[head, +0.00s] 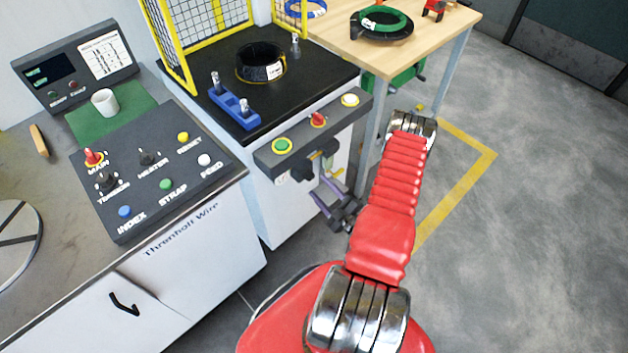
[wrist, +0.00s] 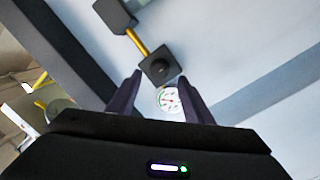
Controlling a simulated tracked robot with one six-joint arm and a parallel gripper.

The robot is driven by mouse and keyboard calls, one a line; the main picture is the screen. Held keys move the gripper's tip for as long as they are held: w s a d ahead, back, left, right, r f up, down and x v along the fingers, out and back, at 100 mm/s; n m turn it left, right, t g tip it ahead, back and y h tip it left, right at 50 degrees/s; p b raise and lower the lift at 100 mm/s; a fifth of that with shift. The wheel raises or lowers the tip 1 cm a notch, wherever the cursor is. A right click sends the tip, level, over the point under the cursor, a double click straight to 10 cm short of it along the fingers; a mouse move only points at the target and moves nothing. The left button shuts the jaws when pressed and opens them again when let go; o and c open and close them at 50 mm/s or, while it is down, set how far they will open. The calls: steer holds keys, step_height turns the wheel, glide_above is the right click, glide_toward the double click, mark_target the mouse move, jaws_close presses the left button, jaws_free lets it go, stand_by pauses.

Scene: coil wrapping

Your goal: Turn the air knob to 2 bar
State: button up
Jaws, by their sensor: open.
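The air knob (wrist: 160,68) is a dark square-looking knob on the pale front of the machine in the wrist view, at the end of a short yellow pipe. A round white pressure gauge (wrist: 170,100) with a red needle sits just beside it; its reading is too small to tell. My gripper (wrist: 160,76) is open and empty, its two purple fingers on either side of the knob in the picture. I cannot tell whether they touch it. In the head view, my gripper (head: 328,188) is at the machine's front, below the button panel, partly covering the knob area.
The button panel (head: 312,128) juts out above my gripper. A control desk (head: 150,165) stands to the left and a wooden table (head: 345,40) behind. A black coil (head: 260,65) lies on the machine's top. The grey floor to the right is free.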

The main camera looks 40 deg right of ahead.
mark_target(312, 179)
steer(key=shift+w+d, duration=0.2)
steer(key=shift+w, duration=2.25)
steer(key=shift+c, duration=0.4)
steer(key=c, duration=0.9)
steer(key=shift+d, duration=0.15)
